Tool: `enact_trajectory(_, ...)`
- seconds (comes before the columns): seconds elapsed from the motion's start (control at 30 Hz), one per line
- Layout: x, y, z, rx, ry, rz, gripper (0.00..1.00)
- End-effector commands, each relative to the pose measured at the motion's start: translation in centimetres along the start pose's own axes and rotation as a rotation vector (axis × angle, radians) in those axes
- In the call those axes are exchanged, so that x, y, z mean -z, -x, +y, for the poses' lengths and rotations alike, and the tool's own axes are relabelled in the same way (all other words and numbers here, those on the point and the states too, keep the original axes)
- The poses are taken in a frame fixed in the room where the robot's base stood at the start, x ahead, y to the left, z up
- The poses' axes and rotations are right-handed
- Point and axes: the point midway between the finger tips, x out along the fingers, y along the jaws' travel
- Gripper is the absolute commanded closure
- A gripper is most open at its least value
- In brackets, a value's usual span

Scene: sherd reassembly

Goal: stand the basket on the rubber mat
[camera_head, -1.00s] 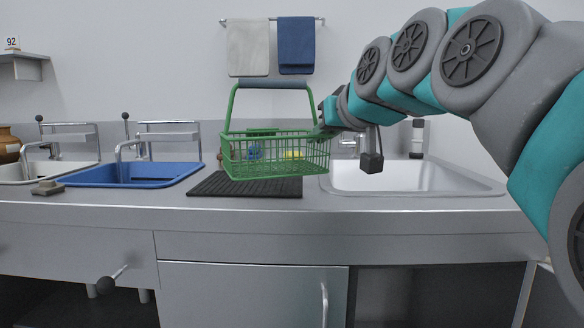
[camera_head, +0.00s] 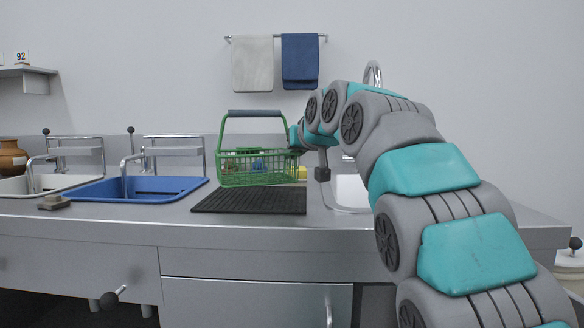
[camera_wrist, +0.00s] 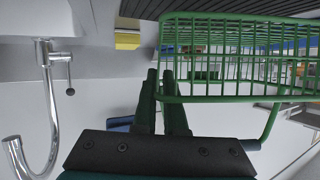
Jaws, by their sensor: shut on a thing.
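The green wire basket (camera_head: 262,165) with a raised handle and grey grip is held up at the back of the counter. It appears beyond and above the far edge of the black ribbed rubber mat (camera_head: 250,201), which is bare. My gripper (camera_head: 298,138) is shut on the basket's right side. In the wrist view my gripper's fingers (camera_wrist: 162,98) are at the edge of the basket's wire wall (camera_wrist: 235,88). The mat also shows at the top of the wrist view (camera_wrist: 225,8). Whether the basket's underside touches anything cannot be told.
A blue sink basin (camera_head: 140,189) lies left of the mat, with a small brown block (camera_head: 54,202) by its front corner. A white sink (camera_head: 351,192) is to the right, partly behind my arm. A yellow item (camera_wrist: 127,40) lies near the mat.

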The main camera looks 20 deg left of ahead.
Motion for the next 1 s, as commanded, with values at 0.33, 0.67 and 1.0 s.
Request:
enact_trajectory(0.33,-0.7,-0.8,0.0,0.0,-0.001,0.002,1.0)
enact_trajectory(0.67,-2.9,-1.6,0.2,-0.001,0.0,0.006,1.0)
enact_trajectory(1.0,-3.3,-1.8,0.3,0.0,0.0,0.005,1.0)
